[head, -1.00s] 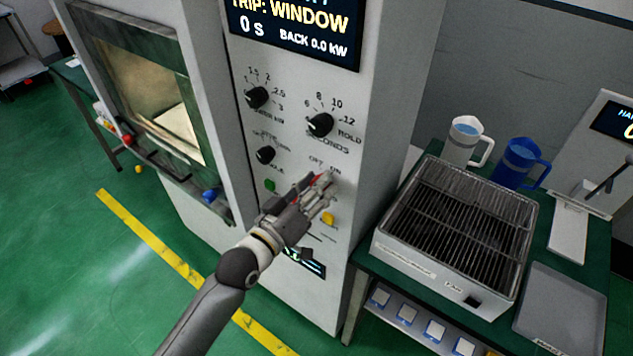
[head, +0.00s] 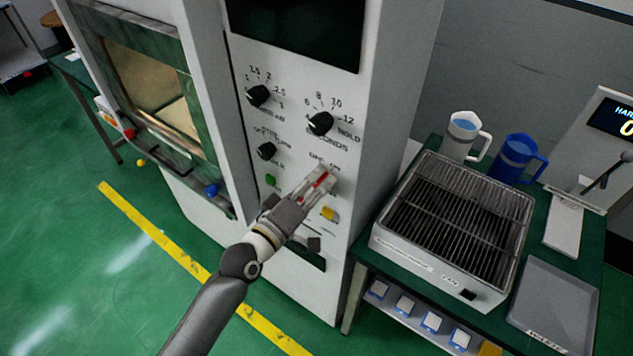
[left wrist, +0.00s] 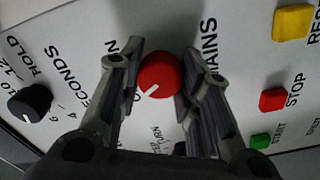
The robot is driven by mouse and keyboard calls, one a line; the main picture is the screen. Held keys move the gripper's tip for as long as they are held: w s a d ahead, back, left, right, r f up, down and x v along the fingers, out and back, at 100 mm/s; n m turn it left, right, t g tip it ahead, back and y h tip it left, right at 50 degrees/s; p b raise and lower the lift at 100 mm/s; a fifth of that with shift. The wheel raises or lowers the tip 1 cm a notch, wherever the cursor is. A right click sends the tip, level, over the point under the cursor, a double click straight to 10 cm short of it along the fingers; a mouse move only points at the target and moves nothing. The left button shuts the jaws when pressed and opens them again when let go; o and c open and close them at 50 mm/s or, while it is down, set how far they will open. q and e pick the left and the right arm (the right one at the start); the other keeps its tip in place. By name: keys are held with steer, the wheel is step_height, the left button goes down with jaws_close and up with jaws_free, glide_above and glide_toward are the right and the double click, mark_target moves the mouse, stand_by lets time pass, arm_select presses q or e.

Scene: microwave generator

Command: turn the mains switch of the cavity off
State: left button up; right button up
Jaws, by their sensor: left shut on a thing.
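The mains switch is a red round knob (left wrist: 160,76) with a white pointer line, on the cabinet's light panel. In the left wrist view its pointer faces lower left, toward a partly hidden label starting with "O". My left gripper (head: 318,182) is shut on this knob, one finger on each side. In the head view only a thin red strip of the knob shows between the fingers. The display (head: 305,30) at the top of the cavity's cabinet is dark. My right gripper is in neither view.
Black knobs (head: 320,124) sit above the gripper. A green button (head: 271,181) and a yellow button (head: 329,214) are close beside it. The cavity door (head: 150,90) is at left. A grill-topped box (head: 455,215) and two jugs stand on the right table.

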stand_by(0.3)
arm_select(q)
steer(key=o, duration=1.1)
steer(key=shift+c, duration=0.2)
steer(key=v, duration=1.2)
